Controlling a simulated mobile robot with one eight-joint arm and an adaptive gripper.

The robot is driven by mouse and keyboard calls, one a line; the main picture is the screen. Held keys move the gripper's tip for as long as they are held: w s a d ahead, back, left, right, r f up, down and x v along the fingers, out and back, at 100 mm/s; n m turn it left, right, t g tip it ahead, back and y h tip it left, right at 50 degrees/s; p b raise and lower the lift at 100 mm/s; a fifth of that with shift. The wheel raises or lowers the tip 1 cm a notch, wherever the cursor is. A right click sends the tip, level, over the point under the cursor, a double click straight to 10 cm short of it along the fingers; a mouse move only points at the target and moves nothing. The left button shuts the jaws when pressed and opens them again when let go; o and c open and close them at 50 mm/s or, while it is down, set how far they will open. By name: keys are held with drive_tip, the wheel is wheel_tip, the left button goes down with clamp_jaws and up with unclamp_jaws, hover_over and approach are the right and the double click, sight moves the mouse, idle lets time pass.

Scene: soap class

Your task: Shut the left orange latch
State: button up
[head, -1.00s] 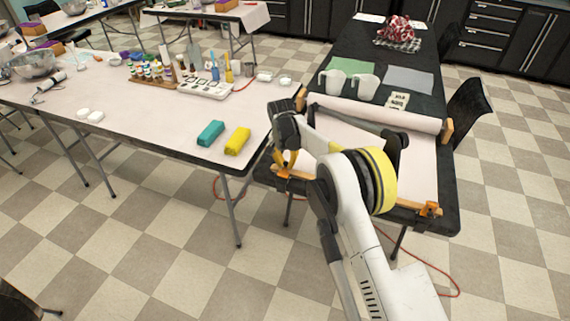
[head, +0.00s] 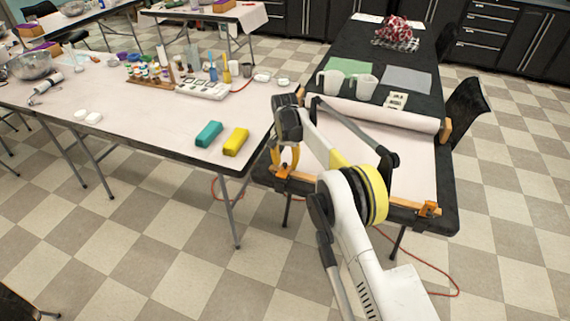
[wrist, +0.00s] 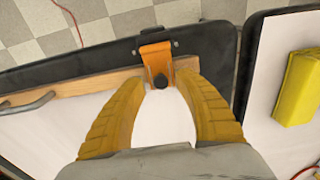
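The left orange latch (head: 282,174) is clamped on the near edge of the black table, at its left corner. In the wrist view the latch (wrist: 156,58) lies just beyond my fingertips, with a dark round knob at its lower end. My gripper (head: 284,164) points down at the latch. In the wrist view its two yellow fingers (wrist: 162,84) are apart, one on each side of the knob. I cannot tell whether either finger touches the latch. A second orange latch (head: 429,209) sits at the right end of the same edge.
A wooden bar (wrist: 75,85) runs along the table edge by the latch. A paper roll (head: 375,113) and white mugs stand farther back. The left table holds teal (head: 209,134) and yellow (head: 236,141) blocks. A red cord lies on the floor.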

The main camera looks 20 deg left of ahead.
sight(285, 164)
drive_tip(key=shift+s+a, duration=0.1)
wheel_tip(285, 164, up, 12)
drive_tip(key=shift+s, duration=0.2)
idle(0.3)
drive_tip(key=s+d+r+t, duration=0.1)
drive_tip(key=d+r+t, duration=0.1)
drive_tip(key=d+r, duration=1.1)
drive_tip(key=s+d+r+t, duration=0.1)
drive_tip(key=s+d+r, duration=0.9)
drive_tip(key=d, duration=0.2)
drive_tip(key=s+d+t, duration=0.2)
drive_tip(key=s+d, duration=0.8)
drive_tip(key=s, duration=0.4)
drive_tip(key=s+d+f+n+t, duration=0.1)
drive_tip(key=s+d+f, duration=0.4)
drive_tip(key=s+f, duration=0.3)
drive_tip(key=s, duration=0.4)
drive_tip(key=shift+d+t, duration=0.15)
drive_tip(key=shift+t, duration=0.25)
